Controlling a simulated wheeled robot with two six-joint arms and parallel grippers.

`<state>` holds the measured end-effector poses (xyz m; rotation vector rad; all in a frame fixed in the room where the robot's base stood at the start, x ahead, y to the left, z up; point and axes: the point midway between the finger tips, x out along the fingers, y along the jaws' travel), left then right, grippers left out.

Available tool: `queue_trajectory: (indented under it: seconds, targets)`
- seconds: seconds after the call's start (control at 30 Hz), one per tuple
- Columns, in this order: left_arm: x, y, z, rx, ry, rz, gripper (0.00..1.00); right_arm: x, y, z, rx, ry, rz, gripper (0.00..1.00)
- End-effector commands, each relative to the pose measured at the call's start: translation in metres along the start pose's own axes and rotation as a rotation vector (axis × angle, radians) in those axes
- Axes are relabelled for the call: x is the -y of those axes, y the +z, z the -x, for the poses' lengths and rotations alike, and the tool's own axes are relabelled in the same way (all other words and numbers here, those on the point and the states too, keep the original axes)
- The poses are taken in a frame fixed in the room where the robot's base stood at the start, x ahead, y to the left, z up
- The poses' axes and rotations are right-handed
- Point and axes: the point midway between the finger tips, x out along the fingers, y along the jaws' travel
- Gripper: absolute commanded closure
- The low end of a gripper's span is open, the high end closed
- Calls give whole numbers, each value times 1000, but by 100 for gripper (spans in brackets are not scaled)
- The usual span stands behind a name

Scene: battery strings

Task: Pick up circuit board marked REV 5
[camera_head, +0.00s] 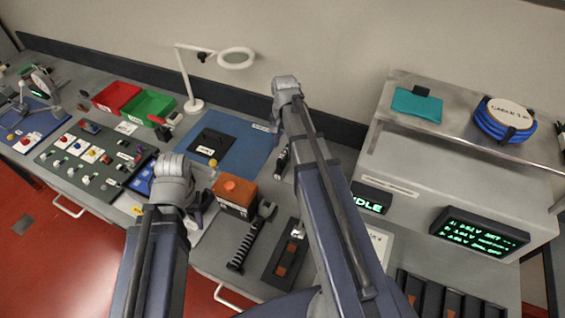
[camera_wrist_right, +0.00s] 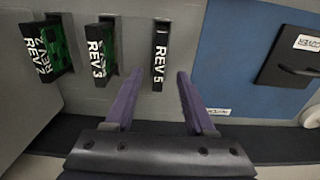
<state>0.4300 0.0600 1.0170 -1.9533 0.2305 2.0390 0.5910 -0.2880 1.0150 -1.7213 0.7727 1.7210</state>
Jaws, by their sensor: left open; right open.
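The circuit board marked REV 5 (camera_wrist_right: 160,56) is a narrow dark board with white lettering, seen edge-on in the right wrist view. In the head view a small dark item (camera_head: 282,158) right of the blue mat appears to be this board. My right gripper (camera_wrist_right: 160,75) is open and empty, its purple fingers on either side of the board's line and short of it. In the head view it is mostly hidden by my right arm. My left gripper (camera_head: 201,203), partly hidden by its wrist, is beside the orange-topped box, with nothing visibly held.
Boards marked REV 3 (camera_wrist_right: 102,52) and REV 2 (camera_wrist_right: 47,48) stand left of REV 5 in the wrist view. The blue mat (camera_wrist_right: 228,75) with a black square pad (camera_wrist_right: 290,60) lies to its right. An orange-topped box (camera_head: 236,194) and a black-handled tool (camera_head: 247,242) lie nearby.

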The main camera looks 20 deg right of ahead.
Motion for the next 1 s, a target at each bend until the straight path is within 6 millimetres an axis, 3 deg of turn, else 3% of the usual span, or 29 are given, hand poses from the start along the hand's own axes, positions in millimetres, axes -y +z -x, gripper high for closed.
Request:
queue_trajectory:
  seconds: [0.27, 0.7, 1.0]
  targets:
    - [-1, -1, -8, 0, 0, 1, 51, 0, 1, -8, 0, 0, 1, 45]
    - [-5, -3, -56, 0, 0, 2, 51, 0, 5, -56, 0, 0, 1, 45]
    - [-5, -3, -55, 0, 0, 2, 51, 0, 5, -56, 0, 0, 1, 45]
